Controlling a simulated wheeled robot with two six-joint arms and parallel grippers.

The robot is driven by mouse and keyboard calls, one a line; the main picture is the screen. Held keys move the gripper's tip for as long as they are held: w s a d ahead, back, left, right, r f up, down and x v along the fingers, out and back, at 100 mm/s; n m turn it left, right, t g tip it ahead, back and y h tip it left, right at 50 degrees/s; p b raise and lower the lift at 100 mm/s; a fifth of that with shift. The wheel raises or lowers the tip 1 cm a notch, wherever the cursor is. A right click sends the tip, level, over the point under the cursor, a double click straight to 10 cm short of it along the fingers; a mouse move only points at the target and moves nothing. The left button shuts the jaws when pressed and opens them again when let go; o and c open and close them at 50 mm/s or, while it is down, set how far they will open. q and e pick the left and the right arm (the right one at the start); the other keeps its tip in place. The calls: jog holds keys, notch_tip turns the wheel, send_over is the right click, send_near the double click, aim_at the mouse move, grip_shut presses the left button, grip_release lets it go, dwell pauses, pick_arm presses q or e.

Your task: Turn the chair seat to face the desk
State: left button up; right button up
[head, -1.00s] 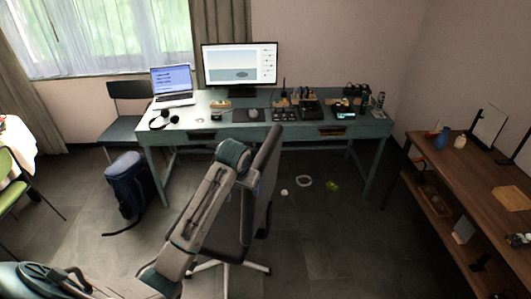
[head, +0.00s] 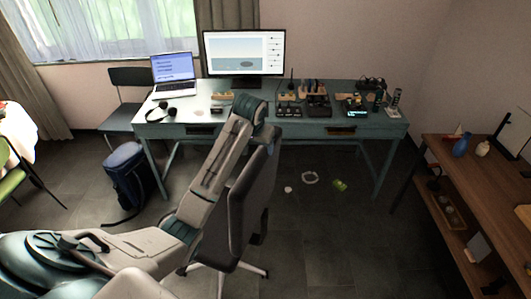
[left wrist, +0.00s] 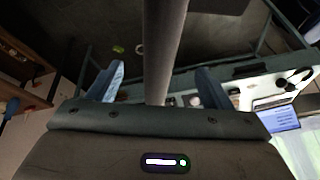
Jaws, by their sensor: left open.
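The office chair (head: 250,205) stands before the desk (head: 225,131), its dark backrest tilted and seen at an angle. Its seat is mostly hidden by my left arm and the backrest. My left gripper (head: 268,133) is at the top of the backrest. In the left wrist view my left gripper (left wrist: 160,68) is open, with its two blue fingers apart on either side of the backrest's grey edge (left wrist: 165,35). Gaps show between the fingers and the edge. My right gripper is not in view.
A laptop (head: 173,72), a monitor (head: 244,52) and headphones (head: 160,112) are on the desk. A blue backpack (head: 130,175) stands left of the chair. A wooden shelf (head: 470,180) is at the right. Small items lie under the desk; the floor right of the chair is mostly clear.

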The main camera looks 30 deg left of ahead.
aim_at(258, 156)
pick_arm(q)
jog(key=p+x, duration=0.3)
jog(key=x, duration=0.6)
jog(key=shift+s, duration=0.15)
jog(key=shift+f, duration=0.5)
jog(key=c, duration=1.3)
jog(key=shift+c, duration=0.4)
